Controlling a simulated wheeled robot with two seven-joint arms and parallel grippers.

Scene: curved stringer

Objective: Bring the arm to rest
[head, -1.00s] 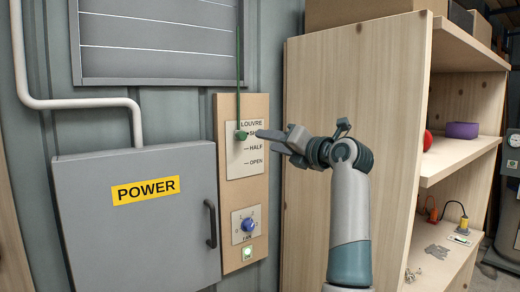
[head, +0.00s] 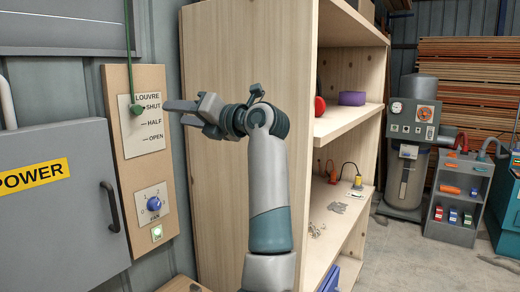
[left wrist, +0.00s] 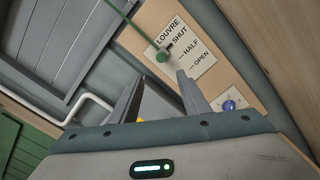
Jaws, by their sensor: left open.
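My left gripper (head: 176,112) is in front of the louvre board (head: 120,75), just right of the green knob (head: 137,110) and clear of it. Its jaws are open with nothing between them. The knob hangs on a green cord, level with the SHUT mark on the white label (head: 150,140). In the left wrist view the two fingers (left wrist: 160,75) stand apart, with the knob (left wrist: 161,56) beyond their tips. My right gripper is in no view.
A grey POWER box (head: 50,210) with a handle is at the left. A fan dial (head: 153,204) and lit green button (head: 157,233) sit below the label. A wooden shelf unit (head: 240,60) stands close behind my arm. Floor (head: 440,262) is open at the right.

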